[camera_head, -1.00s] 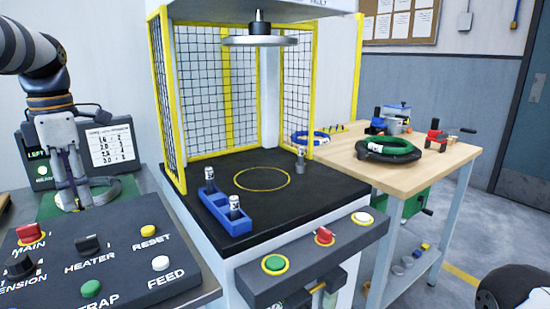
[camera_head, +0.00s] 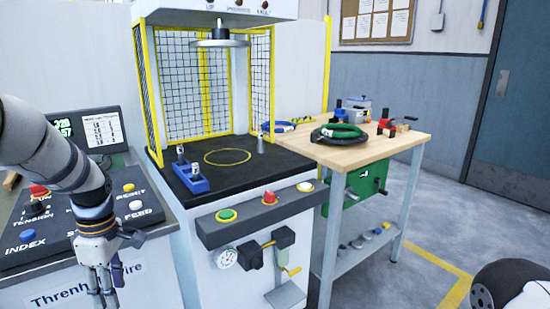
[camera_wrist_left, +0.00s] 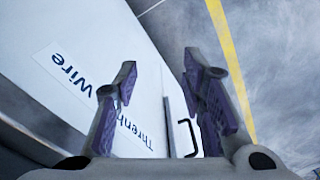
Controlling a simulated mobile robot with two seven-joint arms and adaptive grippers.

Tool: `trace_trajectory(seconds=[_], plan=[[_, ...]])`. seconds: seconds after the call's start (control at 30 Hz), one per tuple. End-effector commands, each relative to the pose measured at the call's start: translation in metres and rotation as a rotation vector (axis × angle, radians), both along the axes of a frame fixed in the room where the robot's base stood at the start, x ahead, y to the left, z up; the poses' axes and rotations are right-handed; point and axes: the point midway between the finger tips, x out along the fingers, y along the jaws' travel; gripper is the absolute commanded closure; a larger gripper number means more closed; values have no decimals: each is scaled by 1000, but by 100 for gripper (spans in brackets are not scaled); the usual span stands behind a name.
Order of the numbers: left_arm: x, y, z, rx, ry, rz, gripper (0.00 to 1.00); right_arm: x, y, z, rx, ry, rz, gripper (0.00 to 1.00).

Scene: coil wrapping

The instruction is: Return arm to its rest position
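My left arm comes in from the left in the head view, and its gripper (camera_head: 108,283) hangs pointing down in front of the white cabinet below the control panel. In the left wrist view the two fingers (camera_wrist_left: 165,105) stand apart with nothing between them; the gripper is open and empty. The cabinet front with its "Threnholm Wire" label (camera_wrist_left: 75,75) shows behind the fingers. My right gripper is not in view.
The control panel (camera_head: 136,225) is partly covered by my left arm. The caged press (camera_head: 226,155) stands in the middle, with a blue holder (camera_head: 195,187) on its black bed. The wooden table (camera_head: 375,152) is to its right. Open floor (camera_head: 400,285) lies at front right.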

Motion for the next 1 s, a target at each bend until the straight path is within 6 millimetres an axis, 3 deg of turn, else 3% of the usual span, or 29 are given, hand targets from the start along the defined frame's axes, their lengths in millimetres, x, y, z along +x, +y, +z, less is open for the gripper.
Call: trace_trajectory(seconds=[0.03, 0.1, 0.17, 0.3, 0.4, 0.5, 0.6, 0.73, 1.0], plan=[[-20, -12, -36, -8, 30, -115, 63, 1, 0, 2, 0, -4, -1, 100], [-52, -27, -85, -21, 58, -302, 63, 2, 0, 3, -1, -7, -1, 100], [-86, -41, -123, -38, 82, -469, 63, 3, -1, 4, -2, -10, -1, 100], [-186, -75, -188, -98, 130, -865, 63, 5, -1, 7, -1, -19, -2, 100], [-266, -98, -209, -158, 156, -1148, 63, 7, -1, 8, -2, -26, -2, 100], [-333, -116, -209, -214, 165, -1394, 63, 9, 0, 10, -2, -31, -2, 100], [-378, -128, -199, -258, 165, -1572, 63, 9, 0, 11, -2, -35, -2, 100], [-402, -134, -191, -282, 158, -1678, 63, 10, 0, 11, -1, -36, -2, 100], [-403, -135, -190, -283, 156, -1686, 63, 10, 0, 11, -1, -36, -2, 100]])
